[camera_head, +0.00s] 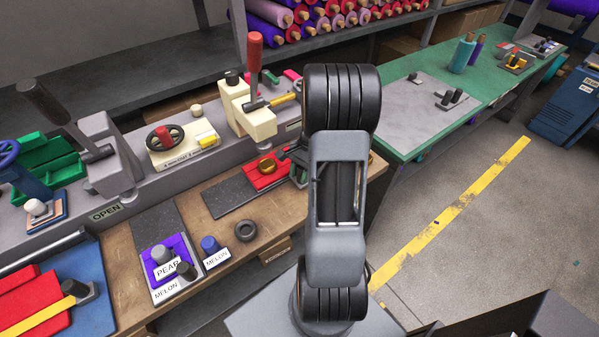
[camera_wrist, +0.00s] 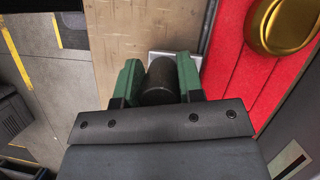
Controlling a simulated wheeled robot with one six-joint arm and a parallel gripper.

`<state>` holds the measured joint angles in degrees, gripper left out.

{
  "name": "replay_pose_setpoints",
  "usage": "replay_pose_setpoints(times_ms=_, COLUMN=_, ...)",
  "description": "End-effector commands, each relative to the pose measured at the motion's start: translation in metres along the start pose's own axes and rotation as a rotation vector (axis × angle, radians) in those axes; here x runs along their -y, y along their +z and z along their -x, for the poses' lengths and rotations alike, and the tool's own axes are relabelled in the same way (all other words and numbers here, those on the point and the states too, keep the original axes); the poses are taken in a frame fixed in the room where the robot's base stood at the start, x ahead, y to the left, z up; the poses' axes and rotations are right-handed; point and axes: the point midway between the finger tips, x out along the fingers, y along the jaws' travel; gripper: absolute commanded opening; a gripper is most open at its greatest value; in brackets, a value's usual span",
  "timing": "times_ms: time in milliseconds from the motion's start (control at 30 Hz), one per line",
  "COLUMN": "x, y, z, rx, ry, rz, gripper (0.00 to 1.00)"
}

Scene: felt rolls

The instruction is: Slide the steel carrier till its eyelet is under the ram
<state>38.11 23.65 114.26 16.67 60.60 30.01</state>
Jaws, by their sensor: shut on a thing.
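My gripper (camera_wrist: 160,72) is shut on the black knob (camera_wrist: 158,88) of the steel carrier, with a green finger on each side of it. Only a pale edge of the steel carrier (camera_wrist: 188,57) shows past the fingers. Beside it lies red felt with a round brass eyelet (camera_wrist: 282,22), cut off by the frame. In the head view the eyelet (camera_head: 267,165) sits on red felt (camera_head: 256,182), left of my gripper (camera_head: 298,172). The cream press (camera_head: 247,112) with a red lever stands behind it. The ram's tip cannot be made out. My arm hides the area to the right.
A dark strip (camera_head: 233,200) lies on the wooden bench (camera_head: 290,212) left of the red felt. A cream unit with a black wheel (camera_head: 165,138) is at the back.

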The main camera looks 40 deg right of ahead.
Motion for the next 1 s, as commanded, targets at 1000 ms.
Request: replay_pose_setpoints(times_ms=1000, x=0.002, y=0.001, z=0.076, rx=-0.005, ry=-0.001, rz=0.003, gripper=0.60)
